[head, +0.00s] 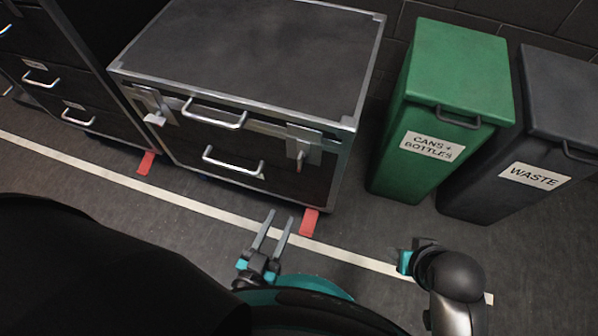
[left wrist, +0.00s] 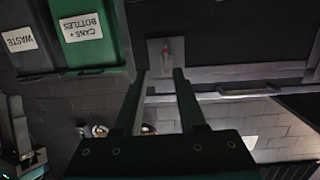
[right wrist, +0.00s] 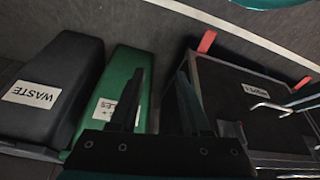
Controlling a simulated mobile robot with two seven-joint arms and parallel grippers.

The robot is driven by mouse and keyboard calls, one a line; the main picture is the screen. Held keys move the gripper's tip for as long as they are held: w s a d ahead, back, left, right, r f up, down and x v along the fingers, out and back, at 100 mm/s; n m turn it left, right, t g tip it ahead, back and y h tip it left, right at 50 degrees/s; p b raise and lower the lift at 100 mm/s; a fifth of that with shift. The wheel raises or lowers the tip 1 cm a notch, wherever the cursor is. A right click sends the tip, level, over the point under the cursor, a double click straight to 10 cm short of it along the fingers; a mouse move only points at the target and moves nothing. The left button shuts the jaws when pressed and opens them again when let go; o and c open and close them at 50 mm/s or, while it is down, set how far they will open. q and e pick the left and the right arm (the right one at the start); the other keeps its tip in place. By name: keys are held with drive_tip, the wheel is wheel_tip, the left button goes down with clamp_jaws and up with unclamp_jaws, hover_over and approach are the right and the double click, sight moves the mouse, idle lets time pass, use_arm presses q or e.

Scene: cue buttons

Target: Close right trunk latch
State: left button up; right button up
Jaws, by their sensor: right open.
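The trunk (head: 250,55) is a dark box with metal edges, and its lid looks down. Its right latch (head: 303,147), a grey plate with a small hanging lever, is on the front near the right corner. The left latch (head: 153,105) has a lever sticking outward. My left gripper (head: 275,235) is open and empty, in front of the trunk and apart from it. In the left wrist view the right latch (left wrist: 166,52) shows beyond and between the open fingertips. My right gripper (right wrist: 160,85) is open and empty; in the head view its fingers are mostly hidden.
A green cans and bottles bin (head: 450,80) and a dark waste bin (head: 550,110) stand right of the trunk. A drawer cabinet (head: 60,80) stands at its left. Red floor marks (head: 309,222) and a white line (head: 200,208) lie in front.

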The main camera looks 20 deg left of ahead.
use_arm(q)
drive_tip(key=r+t+b, duration=0.1)
drive_tip(key=b, duration=0.2)
approach(298, 165)
drive_tip(key=shift+n+y, duration=0.3)
drive_tip(key=shift+y, duration=0.1)
drive_tip(key=w, duration=0.4)
drive_tip(key=w+b, duration=0.1)
drive_tip(key=w, duration=0.1)
drive_tip(key=shift+d+f, duration=0.15)
drive_tip(key=shift+d, duration=0.25)
drive_tip(key=shift+w+b, duration=0.5)
drive_tip(key=shift+w, duration=0.65)
drive_tip(key=shift+w+b, duration=0.35)
drive_tip(key=shift+w, duration=0.8)
use_arm(e)
drive_tip(key=w+a+r+t+y, duration=0.3)
drive_tip(key=w+a+r+t, duration=0.1)
drive_tip(key=w+a+t, duration=0.1)
drive_tip(key=shift+a+n+t, duration=0.3)
drive_tip(key=shift+a+t, duration=0.3)
drive_tip(key=shift+a, duration=0.05)
use_arm(q)
drive_tip(key=shift+c, duration=0.2)
clamp_jaws()
